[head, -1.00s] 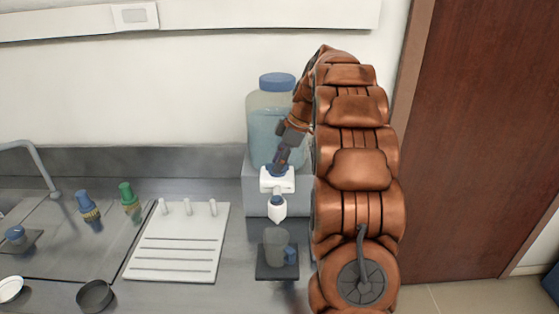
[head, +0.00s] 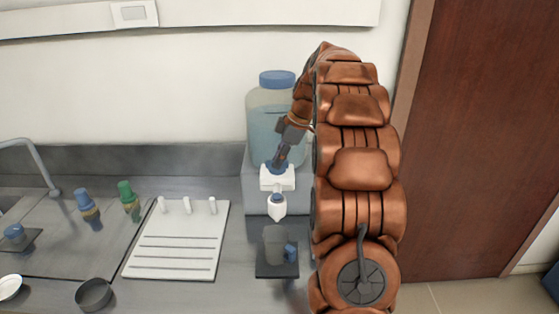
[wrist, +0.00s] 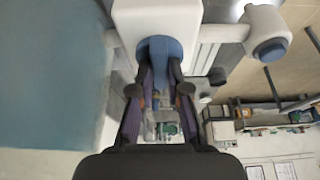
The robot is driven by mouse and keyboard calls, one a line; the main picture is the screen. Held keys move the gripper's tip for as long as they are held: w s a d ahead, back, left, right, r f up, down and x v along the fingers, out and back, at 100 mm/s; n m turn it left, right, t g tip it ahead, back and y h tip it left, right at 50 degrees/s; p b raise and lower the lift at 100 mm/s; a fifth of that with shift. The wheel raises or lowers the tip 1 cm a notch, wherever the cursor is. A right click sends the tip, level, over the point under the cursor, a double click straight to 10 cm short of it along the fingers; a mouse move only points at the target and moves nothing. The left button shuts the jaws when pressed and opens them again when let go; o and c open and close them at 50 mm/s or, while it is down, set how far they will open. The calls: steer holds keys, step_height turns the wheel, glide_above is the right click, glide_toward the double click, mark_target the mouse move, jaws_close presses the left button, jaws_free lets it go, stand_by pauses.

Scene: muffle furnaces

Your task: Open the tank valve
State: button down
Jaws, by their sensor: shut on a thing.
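The tank (head: 270,125) is a clear container of bluish liquid with a blue lid, raised on a grey block against the wall. Its white valve (head: 277,182) faces front, with a white spout (head: 277,207) below. My gripper (head: 280,163) is at the top of the valve. In the wrist view my gripper (wrist: 160,92) has its fingers on both sides of the blue valve lever (wrist: 160,48) and is shut on it. The white valve body (wrist: 157,18) also shows there. The fingers partly hide the lever in the head view.
A clear cup (head: 274,238) with a blue handle stands on a dark pad (head: 277,270) below the spout. A white rack (head: 180,245) with pegs lies to the left. Blue (head: 86,205) and green-capped (head: 130,200) bottles stand beyond it.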

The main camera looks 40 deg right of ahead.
steer(key=shift+f+b, duration=0.3)
steer(key=shift+b, duration=0.65)
steer(key=shift+f+m+b, duration=0.1)
steer(key=shift+m+b, duration=0.3)
steer(key=shift+b, duration=0.25)
steer(key=m+b, duration=0.1)
steer(key=b, duration=0.2)
steer(key=shift+a+t+h+b, duration=0.1)
steer(key=shift+t+h+b, duration=0.2)
steer(key=m+b, duration=0.2)
steer(key=m+h+b, duration=0.1)
steer(key=b, duration=0.1)
steer(key=shift+s+r+m+t, duration=0.1)
steer(key=shift+r+m+t, duration=0.1)
steer(key=shift+m+t, duration=0.15)
steer(key=m+h+b, duration=0.1)
steer(key=m, duration=0.2)
steer(key=m+h+b, duration=0.1)
steer(key=m, duration=0.2)
steer(key=shift+a+r+m+h, duration=0.1)
steer(key=shift+a+m+h, duration=0.05)
steer(key=shift+m+h, duration=0.15)
steer(key=m+h+b, duration=0.1)
steer(key=m, duration=0.1)
steer(key=m+h, duration=0.1)
steer(key=m, duration=0.2)
steer(key=shift+r+m+b, duration=0.1)
steer(key=shift+m+b, duration=0.25)
